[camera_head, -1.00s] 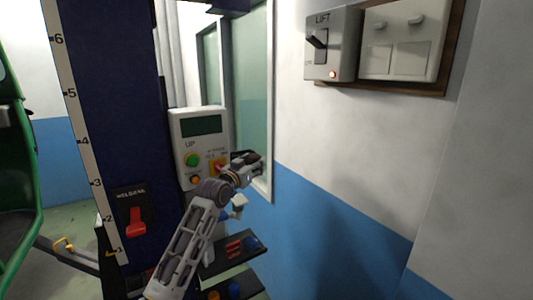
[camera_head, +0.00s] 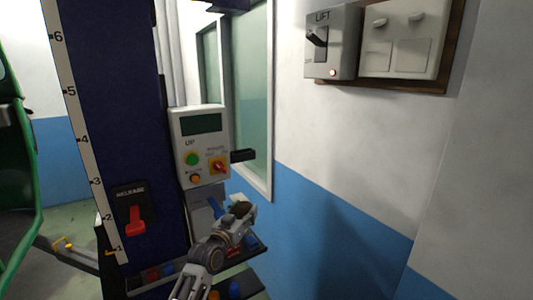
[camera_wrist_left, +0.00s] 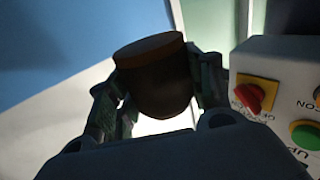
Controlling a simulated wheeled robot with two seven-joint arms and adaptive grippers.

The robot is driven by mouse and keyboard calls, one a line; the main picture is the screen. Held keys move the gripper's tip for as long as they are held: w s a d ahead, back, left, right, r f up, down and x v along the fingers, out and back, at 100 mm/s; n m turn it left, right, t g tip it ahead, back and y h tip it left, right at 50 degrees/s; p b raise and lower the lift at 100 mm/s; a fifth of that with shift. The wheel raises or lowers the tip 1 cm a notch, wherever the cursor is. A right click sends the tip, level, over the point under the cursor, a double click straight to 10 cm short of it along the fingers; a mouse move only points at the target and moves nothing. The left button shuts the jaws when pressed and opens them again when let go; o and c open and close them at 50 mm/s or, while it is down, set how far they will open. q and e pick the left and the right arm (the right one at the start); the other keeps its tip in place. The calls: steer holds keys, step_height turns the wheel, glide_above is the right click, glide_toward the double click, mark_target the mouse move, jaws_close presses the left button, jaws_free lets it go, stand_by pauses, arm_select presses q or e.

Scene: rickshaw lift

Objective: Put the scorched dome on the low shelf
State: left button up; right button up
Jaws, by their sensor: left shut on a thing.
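My left gripper (camera_head: 238,216) is shut on the scorched dome (camera_head: 241,208), a small dark brown piece at its fingertips. In the left wrist view the dome (camera_wrist_left: 156,78) sits between the two fingers, its flat, lighter brown face up in the picture and its rounded end toward the palm. Below the control box are two dark shelves: an upper one (camera_head: 258,247), partly hidden by my gripper, and a lower one (camera_head: 250,281). The gripper is over the upper shelf in the picture; I cannot tell its height above it. My right gripper is not in view.
The control box (camera_head: 201,147) carries green, orange and red-yellow controls. A small dark ledge (camera_head: 243,155) juts out at its right. A blue piece and an orange piece (camera_head: 214,295) are on the lower shelf. A red release lever (camera_head: 134,219) is on the column. The wall is right.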

arm_select(q)
steer(key=s+a+f+n+y, duration=0.1)
steer(key=s+a+f+y, duration=0.1)
steer(key=s+a+f, duration=0.2)
steer(key=s+a+f+n+t+y, duration=0.1)
steer(key=s+a+f+y, duration=0.1)
steer(key=s+a+f, duration=0.3)
steer(key=s+a+f+n+y+b, duration=0.1)
steer(key=s+a+f, duration=0.4)
steer(key=s+f, duration=0.6)
steer(key=s+n+y, duration=0.1)
steer(key=s, duration=0.2)
steer(key=shift+y, duration=0.4)
steer(key=shift+s, duration=0.1)
